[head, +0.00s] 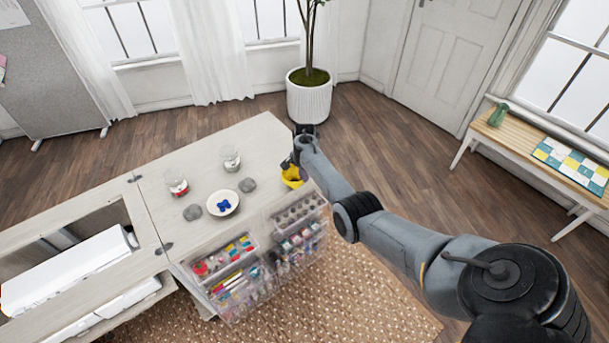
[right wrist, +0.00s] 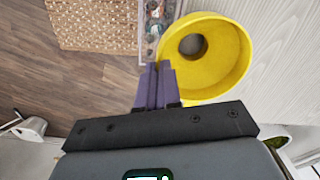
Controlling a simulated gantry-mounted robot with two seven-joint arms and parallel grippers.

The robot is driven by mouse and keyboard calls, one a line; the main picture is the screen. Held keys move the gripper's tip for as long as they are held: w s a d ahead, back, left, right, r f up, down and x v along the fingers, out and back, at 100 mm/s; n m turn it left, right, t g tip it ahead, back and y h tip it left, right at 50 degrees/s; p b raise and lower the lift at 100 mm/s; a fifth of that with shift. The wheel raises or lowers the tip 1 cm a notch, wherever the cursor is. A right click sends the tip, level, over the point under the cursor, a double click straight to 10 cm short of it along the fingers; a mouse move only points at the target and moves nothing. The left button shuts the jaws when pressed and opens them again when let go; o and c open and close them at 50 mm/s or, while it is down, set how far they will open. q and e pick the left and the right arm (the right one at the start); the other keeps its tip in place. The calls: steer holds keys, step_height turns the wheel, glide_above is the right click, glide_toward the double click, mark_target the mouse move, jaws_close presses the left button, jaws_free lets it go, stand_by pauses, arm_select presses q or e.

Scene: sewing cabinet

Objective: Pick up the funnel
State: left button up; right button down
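The yellow funnel (head: 292,178) is at the right edge of the cabinet top, partly hidden by my right gripper. In the right wrist view the funnel (right wrist: 236,65) shows its round mouth and the dark hole in its middle. My right gripper (right wrist: 158,68) has its purple fingers close together at the left side of the funnel's rim, and they look shut on its wall. In the head view this gripper (head: 292,160) is small and dark beside the funnel. I cannot tell whether the funnel touches the top. My left gripper is out of view.
The cabinet top (head: 150,205) also holds a white dish (head: 223,203) with a blue thing, two grey stones (head: 193,213) and two glass jars (head: 231,159). Clear drawers (head: 240,285) of sewing supplies hang at the front. A potted plant (head: 309,100) stands behind.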

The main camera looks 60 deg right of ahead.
steer(key=c, duration=1.2)
jaws_free()
steer(key=shift+c, duration=0.2)
arm_select(q)
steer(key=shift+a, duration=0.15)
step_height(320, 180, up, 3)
steer(key=p, duration=0.2)
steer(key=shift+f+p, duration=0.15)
steer(key=shift+p, duration=0.2)
arm_select(e)
step_height(320, 180, up, 11)
steer(key=shift+f, duration=0.1)
